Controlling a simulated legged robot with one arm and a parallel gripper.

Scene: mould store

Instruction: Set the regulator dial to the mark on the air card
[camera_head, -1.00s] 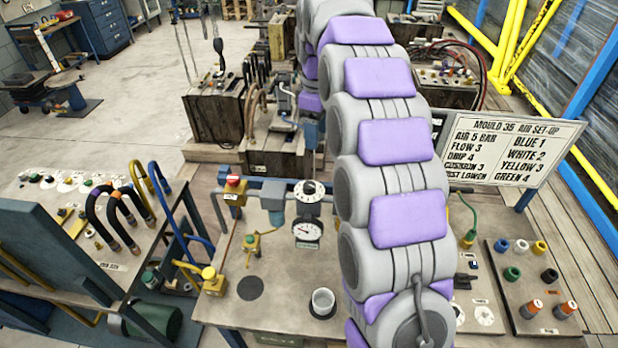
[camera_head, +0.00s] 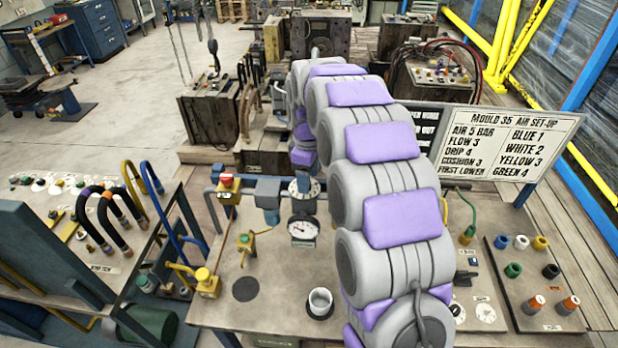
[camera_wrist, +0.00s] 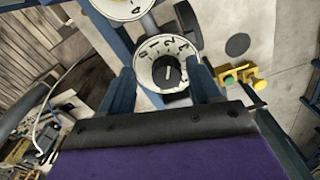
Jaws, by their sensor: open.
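The regulator dial (camera_head: 314,190) is a white numbered disc at the back of the bench, partly hidden by my arm in the head view. The air card (camera_head: 510,145) stands at the right and reads "AIR 5 BAR".
A round pressure gauge (camera_head: 303,229) stands just in front of the dial. A red-topped valve (camera_head: 228,186), yellow fittings (camera_head: 208,282) and a cup (camera_head: 320,302) are on the bench. Coloured plugs (camera_head: 521,242) sit on a panel at the right.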

